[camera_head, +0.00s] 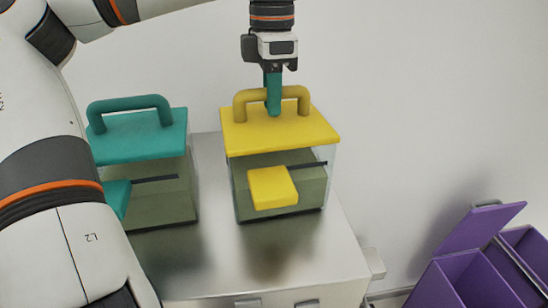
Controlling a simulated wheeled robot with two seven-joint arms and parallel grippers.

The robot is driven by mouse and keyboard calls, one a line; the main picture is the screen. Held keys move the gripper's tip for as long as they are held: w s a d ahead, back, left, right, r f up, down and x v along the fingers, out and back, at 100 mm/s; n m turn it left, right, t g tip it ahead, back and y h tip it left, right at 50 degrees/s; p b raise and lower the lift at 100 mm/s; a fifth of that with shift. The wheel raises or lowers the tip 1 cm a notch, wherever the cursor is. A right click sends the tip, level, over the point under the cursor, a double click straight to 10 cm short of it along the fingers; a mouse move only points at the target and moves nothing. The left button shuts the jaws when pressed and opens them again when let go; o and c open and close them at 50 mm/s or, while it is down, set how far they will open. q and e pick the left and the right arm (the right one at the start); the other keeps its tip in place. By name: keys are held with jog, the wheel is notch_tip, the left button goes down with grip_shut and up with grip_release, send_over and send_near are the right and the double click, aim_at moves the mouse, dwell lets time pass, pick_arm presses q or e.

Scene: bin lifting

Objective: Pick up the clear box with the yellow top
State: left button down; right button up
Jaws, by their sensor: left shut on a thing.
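The clear box with the yellow top (282,135) is upright at the right part of the cabinet top. It has a yellow arched handle (240,105) and a yellow block (272,188) on its front. My left gripper (273,103) comes down from above, with teal fingers shut on the middle of the yellow handle. A dark patch shows on the cabinet top in front of the box. I cannot tell whether the box's base touches the surface. My right gripper is not in view.
A similar clear box with a teal top (140,135) stands to the left, partly hidden by my arm. The light grey cabinet top (300,255) is clear in front. Purple bins (465,280), one with a raised lid, are at the lower right. A plain wall is behind.

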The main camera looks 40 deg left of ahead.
pick_arm(q)
jog(key=shift+w+r, duration=0.1)
jog(key=shift+r, duration=0.1)
jog(key=shift+r, duration=0.2)
notch_tip(320, 180, up, 9)
jog(key=shift+f+b, duration=0.15)
jog(key=shift+b, duration=0.85)
jog(key=shift+r, duration=0.55)
